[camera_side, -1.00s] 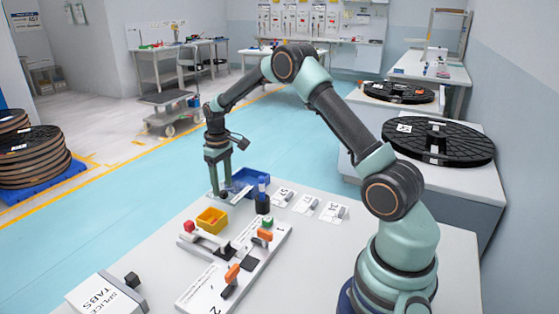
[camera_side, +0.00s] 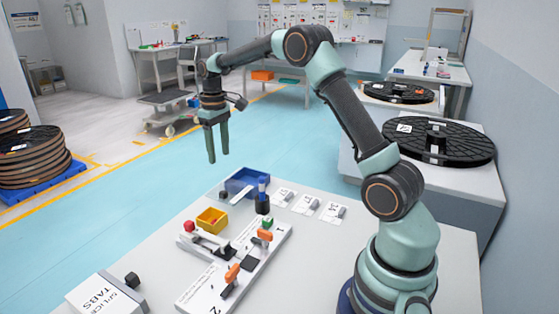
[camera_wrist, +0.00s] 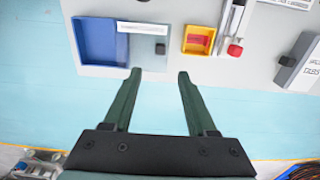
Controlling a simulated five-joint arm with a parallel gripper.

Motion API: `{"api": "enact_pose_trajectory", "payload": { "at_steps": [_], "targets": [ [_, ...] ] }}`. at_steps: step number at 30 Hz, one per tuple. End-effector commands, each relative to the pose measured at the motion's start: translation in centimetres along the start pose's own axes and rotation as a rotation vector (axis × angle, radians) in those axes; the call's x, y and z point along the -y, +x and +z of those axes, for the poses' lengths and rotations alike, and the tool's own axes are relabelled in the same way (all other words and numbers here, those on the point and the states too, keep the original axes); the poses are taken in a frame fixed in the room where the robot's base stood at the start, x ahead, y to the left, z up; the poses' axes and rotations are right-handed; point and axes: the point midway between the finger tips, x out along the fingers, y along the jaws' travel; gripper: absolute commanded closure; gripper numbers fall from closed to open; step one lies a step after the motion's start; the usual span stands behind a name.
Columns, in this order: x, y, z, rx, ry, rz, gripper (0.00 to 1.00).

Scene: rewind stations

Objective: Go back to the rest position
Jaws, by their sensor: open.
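My gripper (camera_side: 217,158) hangs with its fingers pointing down, high above the far left edge of the white table (camera_side: 420,262). In the wrist view my gripper (camera_wrist: 157,75) shows two dark green fingers spread apart with nothing between them. Below it, the blue tray (camera_side: 247,181) and the yellow bin (camera_side: 211,220) stand on the table. In the wrist view the blue tray (camera_wrist: 97,40) is at upper left and the yellow bin (camera_wrist: 198,40) at upper right, both apart from the fingers.
A white board with orange levers (camera_side: 232,273) lies on the table, near a dark blue-capped bottle (camera_side: 262,197) and several white cards (camera_side: 307,204). A Splice Tabs box (camera_side: 105,296) sits at the front left. Black reels (camera_side: 460,142) lie at the right. Air around my gripper is clear.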

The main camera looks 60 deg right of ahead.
Motion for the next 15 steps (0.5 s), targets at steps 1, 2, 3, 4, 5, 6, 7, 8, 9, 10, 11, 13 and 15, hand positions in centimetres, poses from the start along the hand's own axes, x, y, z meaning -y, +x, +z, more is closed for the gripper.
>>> {"api": "enact_pose_trajectory", "payload": {
  "at_steps": [1, 2, 3, 4, 5, 6, 7, 8, 9, 10, 11, 13, 15],
  "targets": [
    [0.1, -0.2, 0.0, -0.003, 0.0, 0.001, 0.43],
    [0.2, -0.4, 0.1, -0.007, -0.001, 0.002, 0.43],
    [0.5, -0.8, 0.3, -0.013, -0.001, 0.004, 0.43],
    [0.7, -1.2, 0.4, -0.019, -0.001, 0.006, 0.43],
    [1.1, -1.7, 0.6, -0.027, -0.001, 0.008, 0.43],
    [1.6, -2.4, 1.0, -0.04, -0.002, 0.011, 0.43],
    [2.1, -3.1, 1.3, -0.052, -0.003, 0.014, 0.43],
    [2.5, -3.7, 1.7, -0.065, -0.004, 0.017, 0.43],
    [3.2, -4.6, 2.2, -0.082, -0.003, 0.02, 0.43],
    [3.8, -5.2, 2.7, -0.097, -0.003, 0.023, 0.43],
    [4.3, -5.8, 3.2, -0.11, -0.004, 0.025, 0.43],
    [5.5, -7.0, 4.5, -0.141, -0.003, 0.03, 0.43],
    [6.6, -8.1, 5.8, -0.172, -0.004, 0.033, 0.43]
  ]
}}
